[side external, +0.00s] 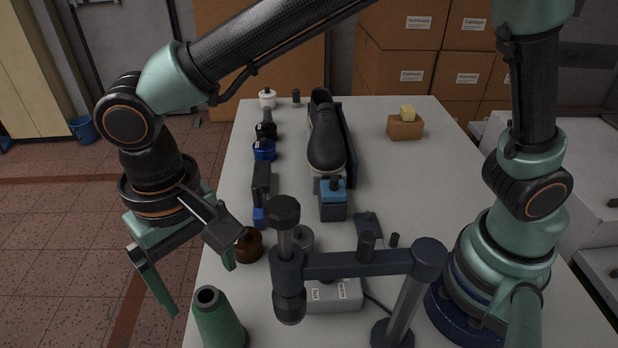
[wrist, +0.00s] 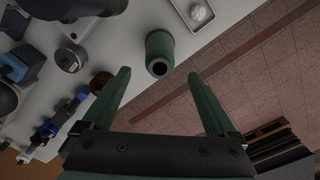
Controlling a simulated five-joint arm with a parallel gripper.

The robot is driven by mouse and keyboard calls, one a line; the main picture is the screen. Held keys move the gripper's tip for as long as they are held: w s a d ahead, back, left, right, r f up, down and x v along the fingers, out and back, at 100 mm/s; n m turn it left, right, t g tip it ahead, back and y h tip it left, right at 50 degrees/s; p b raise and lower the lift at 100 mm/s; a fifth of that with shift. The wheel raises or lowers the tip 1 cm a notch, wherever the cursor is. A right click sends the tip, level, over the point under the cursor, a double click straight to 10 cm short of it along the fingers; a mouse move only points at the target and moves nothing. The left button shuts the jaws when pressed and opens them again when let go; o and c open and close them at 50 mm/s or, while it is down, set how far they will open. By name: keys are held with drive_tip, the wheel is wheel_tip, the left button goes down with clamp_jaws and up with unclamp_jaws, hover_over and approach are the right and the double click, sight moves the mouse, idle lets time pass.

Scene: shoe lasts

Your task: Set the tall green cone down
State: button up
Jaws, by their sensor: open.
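The tall green cone (side external: 218,322) stands upright at the near left edge of the table, its open dark top facing up. The frame's bottom edge cuts off its base. In the wrist view the cone (wrist: 159,46) is just beyond my fingertips, in line with the gap between them. My gripper (side external: 200,288) is open and empty, with its two green fingers spread wide. It hangs behind the cone, around the table's left edge. In the wrist view my gripper (wrist: 160,73) shows nothing between its fingers, and the cone looks clear of both.
A brown jar (side external: 248,245) stands close to the right finger. A dark clamp stand (side external: 345,263) is right of the cone. A black shoe (side external: 325,135) sits farther back. A pale tray (wrist: 206,22) lies beyond the cone.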

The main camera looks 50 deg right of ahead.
drive_tip(key=w+d+r+t+y, duration=0.15)
drive_tip(key=d+r, duration=0.25)
drive_tip(key=d, duration=0.4)
drive_tip(key=w+d+r+t, duration=0.1)
drive_tip(key=w+d+r, duration=0.2)
drive_tip(key=d+r, duration=0.3)
drive_tip(key=s+d+f+t, duration=0.1)
drive_tip(key=d, duration=0.8)
drive_tip(key=s+d+t+h, duration=0.1)
drive_tip(key=s+d+t, duration=0.1)
drive_tip(key=d, duration=0.8)
drive_tip(key=shift+f, duration=0.4)
